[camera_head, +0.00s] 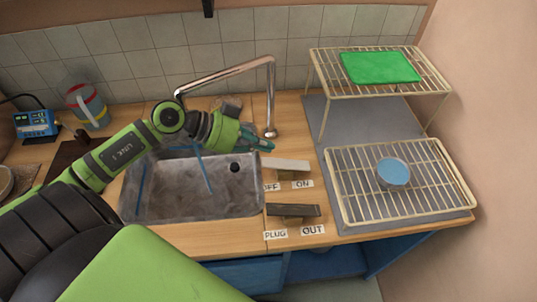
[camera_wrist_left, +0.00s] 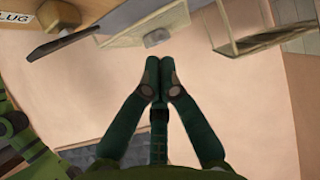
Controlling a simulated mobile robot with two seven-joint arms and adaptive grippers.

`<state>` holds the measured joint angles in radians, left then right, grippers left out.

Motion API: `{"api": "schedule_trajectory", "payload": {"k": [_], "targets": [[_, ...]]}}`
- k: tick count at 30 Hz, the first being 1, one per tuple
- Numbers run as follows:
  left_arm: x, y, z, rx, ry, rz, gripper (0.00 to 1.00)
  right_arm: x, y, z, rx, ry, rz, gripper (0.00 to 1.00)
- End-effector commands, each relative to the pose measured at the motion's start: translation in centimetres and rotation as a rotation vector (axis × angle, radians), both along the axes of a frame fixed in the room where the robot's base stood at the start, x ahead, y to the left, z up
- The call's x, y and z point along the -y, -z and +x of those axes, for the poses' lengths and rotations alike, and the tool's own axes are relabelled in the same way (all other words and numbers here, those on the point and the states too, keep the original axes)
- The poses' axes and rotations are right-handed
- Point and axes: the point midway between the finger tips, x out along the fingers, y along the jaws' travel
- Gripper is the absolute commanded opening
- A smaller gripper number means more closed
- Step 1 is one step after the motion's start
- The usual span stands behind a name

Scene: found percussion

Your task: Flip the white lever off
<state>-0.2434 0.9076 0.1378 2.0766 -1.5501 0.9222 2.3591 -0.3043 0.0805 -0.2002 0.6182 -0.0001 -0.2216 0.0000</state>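The white lever (camera_head: 289,165) is a pale bar on the counter just right of the sink. Below it are an OFF label (camera_head: 271,187), partly cut by the bar's left end region, and an ON label (camera_head: 302,184). Which end is lower I cannot tell. My left gripper (camera_head: 268,145) is just behind and left of the lever, above the sink's right edge. My right gripper is not in view.
A dark lever (camera_head: 292,210) with PLUG and OUT labels stands in front of the white one. The faucet (camera_head: 271,95) rises close behind my left gripper. The sink (camera_head: 190,203) is left; a wire rack (camera_head: 440,182) with a blue-topped can (camera_head: 393,172) is right.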

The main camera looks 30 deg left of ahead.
Motion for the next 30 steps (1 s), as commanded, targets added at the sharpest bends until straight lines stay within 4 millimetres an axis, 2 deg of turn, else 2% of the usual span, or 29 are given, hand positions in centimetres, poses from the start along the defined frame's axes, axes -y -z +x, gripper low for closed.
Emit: {"api": "schedule_trajectory", "payload": {"k": [5, 7, 12, 30], "targets": [[2.2, 1.7, 1.6, -0.001, -0.001, -0.004, 0.00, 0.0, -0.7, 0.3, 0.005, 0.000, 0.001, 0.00], [1.6, 3.1, 1.2, -0.005, -0.004, -0.003, 0.00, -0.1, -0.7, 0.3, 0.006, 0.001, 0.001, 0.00], [1.2, 4.8, 0.9, -0.003, -0.002, -0.002, 0.00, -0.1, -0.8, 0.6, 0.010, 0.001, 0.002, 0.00], [0.9, 5.5, 0.7, 0.009, -0.001, -0.013, 0.00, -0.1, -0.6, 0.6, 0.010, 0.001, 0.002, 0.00]]}}
